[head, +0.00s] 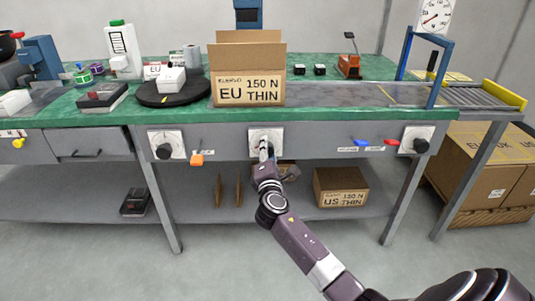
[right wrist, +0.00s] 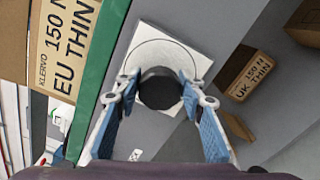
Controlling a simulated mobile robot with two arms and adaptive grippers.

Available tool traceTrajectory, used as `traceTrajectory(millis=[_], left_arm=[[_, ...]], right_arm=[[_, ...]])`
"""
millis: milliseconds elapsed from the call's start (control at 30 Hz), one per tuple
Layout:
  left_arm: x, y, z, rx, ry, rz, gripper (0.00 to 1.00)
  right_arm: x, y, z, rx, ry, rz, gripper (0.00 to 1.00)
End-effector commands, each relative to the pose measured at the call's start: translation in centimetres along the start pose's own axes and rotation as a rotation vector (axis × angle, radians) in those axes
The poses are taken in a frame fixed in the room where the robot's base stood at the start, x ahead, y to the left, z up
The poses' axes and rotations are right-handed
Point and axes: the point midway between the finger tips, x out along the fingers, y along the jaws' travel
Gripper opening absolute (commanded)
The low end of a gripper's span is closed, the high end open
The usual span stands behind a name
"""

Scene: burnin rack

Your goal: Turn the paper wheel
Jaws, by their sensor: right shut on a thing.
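A black round knob (right wrist: 160,88) stands out from a square white dial plate (right wrist: 190,48) on the front of the bench. In the head view this is the middle dial plate (head: 278,135) of three, and its knob is hidden behind my gripper. My right gripper (right wrist: 159,92) has its two blue-padded fingers on either side of the knob, shut on it. It also shows in the head view (head: 265,152), reaching up from below. The knob's pointer and any wording on the plate cannot be read. My left gripper is not in view.
Similar dials stand at left (head: 165,145) and right (head: 417,140). An orange switch (head: 197,158) and a blue switch (head: 361,143) sit between them. An EU THIN carton (head: 248,92) stands on the green bench above. A US THIN carton (head: 341,187) lies on the lower shelf.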

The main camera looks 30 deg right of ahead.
Motion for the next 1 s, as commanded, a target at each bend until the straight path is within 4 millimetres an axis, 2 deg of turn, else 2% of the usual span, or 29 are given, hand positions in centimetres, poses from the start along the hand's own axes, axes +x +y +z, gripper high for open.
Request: traceTrajectory(millis=[300,400,600,1000], left_arm=[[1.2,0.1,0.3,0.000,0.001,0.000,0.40],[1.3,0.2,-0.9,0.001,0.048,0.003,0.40],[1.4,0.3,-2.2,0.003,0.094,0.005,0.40],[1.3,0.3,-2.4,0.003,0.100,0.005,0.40]], right_arm=[[-0.1,-0.3,-0.1,0.181,0.001,-0.003,0.12],[0.0,-0.3,-0.1,0.212,0.001,-0.003,0.12],[-0.1,-0.3,-0.1,0.244,0.002,-0.004,0.12],[-0.1,-0.3,-0.1,0.247,0.002,-0.004,0.12]])
